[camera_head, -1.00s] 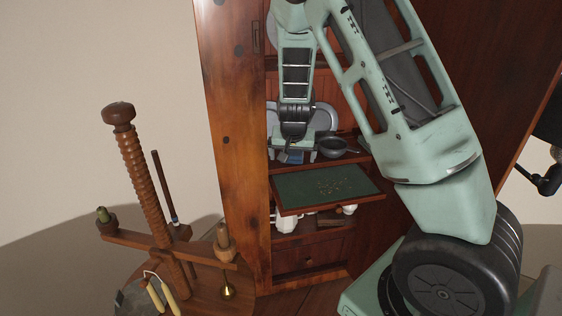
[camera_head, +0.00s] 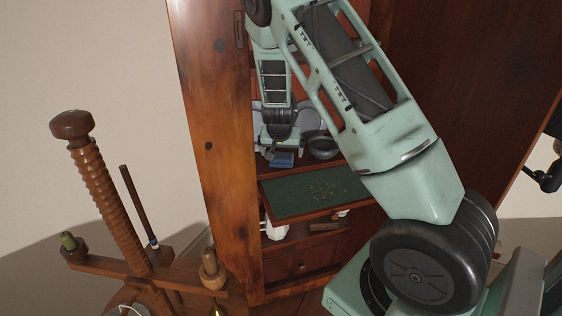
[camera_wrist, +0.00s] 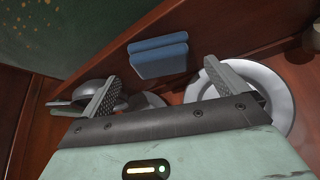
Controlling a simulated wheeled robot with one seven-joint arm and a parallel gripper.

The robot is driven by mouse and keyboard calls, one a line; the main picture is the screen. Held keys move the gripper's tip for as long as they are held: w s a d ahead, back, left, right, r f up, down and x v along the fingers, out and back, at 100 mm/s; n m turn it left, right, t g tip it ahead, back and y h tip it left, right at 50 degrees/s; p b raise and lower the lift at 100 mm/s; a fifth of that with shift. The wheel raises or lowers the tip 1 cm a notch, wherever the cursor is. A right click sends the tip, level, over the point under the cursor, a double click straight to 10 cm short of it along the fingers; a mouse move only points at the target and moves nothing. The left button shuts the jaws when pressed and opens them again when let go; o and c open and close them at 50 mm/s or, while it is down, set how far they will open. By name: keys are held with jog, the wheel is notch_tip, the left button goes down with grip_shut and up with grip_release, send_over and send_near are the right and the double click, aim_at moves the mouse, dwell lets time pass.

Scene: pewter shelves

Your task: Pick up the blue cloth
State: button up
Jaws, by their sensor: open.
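The blue cloth (camera_wrist: 158,56) is a small folded stack. In the wrist view it lies near the shelf edge, beyond and between my fingertips. In the head view the blue cloth (camera_head: 282,159) shows just below my gripper (camera_head: 280,140), in front of the plates. In the wrist view my gripper (camera_wrist: 172,85) is open, with its two fingers wide apart and nothing between them. The fingers appear apart from the cloth.
A white plate (camera_wrist: 268,84) lies by the right finger and a dark pan (camera_wrist: 95,92) by the left finger. A green-topped pull-out board (camera_head: 310,192) juts out below the shelf. The cabinet's side panel (camera_head: 212,150) stands to the left. A wooden screw stand (camera_head: 100,190) is further left.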

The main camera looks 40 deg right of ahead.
aim_at(282, 156)
jog(key=x, duration=0.3)
jog(key=shift+w+f, duration=0.1)
jog(key=shift+f, duration=0.05)
jog(key=c, duration=1.1)
jog(key=shift+c, duration=0.2)
